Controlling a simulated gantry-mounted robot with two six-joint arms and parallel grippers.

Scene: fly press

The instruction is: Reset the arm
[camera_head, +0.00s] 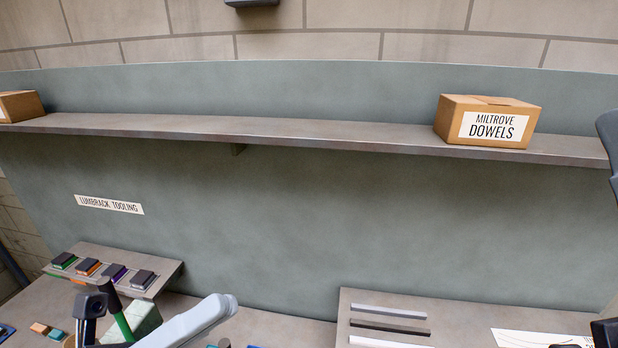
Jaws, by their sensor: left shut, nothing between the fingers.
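My left gripper (90,306) is low at the left, small and dark, and shut with nothing in it. Right beside it a green rod (120,322) with a dark upper end leans to the left; I cannot tell whether they touch. A pale green block (145,317) stands just behind the rod. A light grey rounded link (195,320) crosses the bottom edge to the right of it. The rest of the press is hidden or out of frame.
A sloped rack (168,272) with several coloured, dark-topped blocks stands behind the gripper. A long shelf (300,133) carries a box (490,122) labelled MILTROVE DOWELS. A board (460,310) with grey bars lies at lower right. The bench (275,328) between is mostly clear.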

